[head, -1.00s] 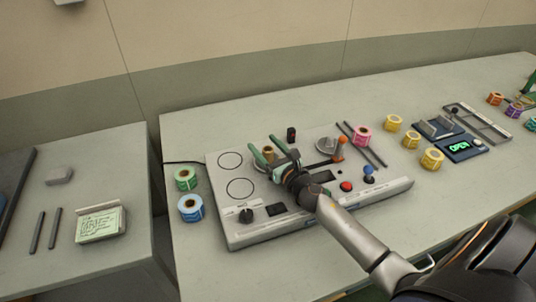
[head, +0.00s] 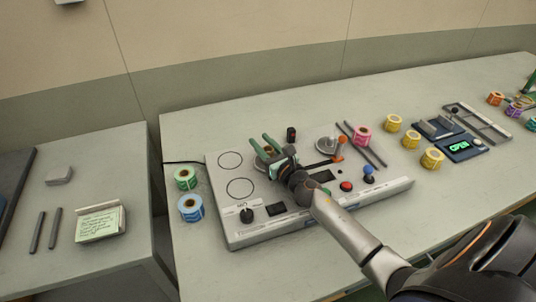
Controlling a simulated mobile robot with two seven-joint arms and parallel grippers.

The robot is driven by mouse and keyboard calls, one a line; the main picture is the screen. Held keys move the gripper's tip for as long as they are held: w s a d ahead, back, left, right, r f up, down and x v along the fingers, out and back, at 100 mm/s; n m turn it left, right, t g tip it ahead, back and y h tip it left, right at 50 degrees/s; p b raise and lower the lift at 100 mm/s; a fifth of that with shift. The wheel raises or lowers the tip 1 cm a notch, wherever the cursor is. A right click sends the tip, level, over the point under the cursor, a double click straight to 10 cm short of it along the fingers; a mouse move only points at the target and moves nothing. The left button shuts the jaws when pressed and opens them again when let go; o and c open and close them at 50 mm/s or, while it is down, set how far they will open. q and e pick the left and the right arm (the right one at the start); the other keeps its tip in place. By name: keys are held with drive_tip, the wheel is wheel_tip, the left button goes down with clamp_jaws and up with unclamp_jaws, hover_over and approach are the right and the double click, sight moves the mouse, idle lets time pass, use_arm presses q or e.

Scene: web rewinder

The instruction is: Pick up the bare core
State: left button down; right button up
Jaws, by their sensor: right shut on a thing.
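The bare core (head: 268,150) is a small tan-brown tube at the left-middle of the rewinder (head: 232,223). It shows partly between the green fingers of my right gripper (head: 266,147). That gripper is shut on it, with the wrist over the rewinder's top plate. The fingers and wrist hide much of the core, and I cannot tell whether it is clear of the machine. My left gripper is not in view.
Green (head: 185,178) and blue (head: 190,207) rolls stand left of the rewinder. A pink roll (head: 361,136) and dark rods are at its right rear. An orange-topped lever (head: 339,142) and blue-knobbed stick (head: 369,170) rise from it. Yellow rolls (head: 432,158) stand farther right.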

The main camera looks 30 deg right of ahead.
clamp_jaws()
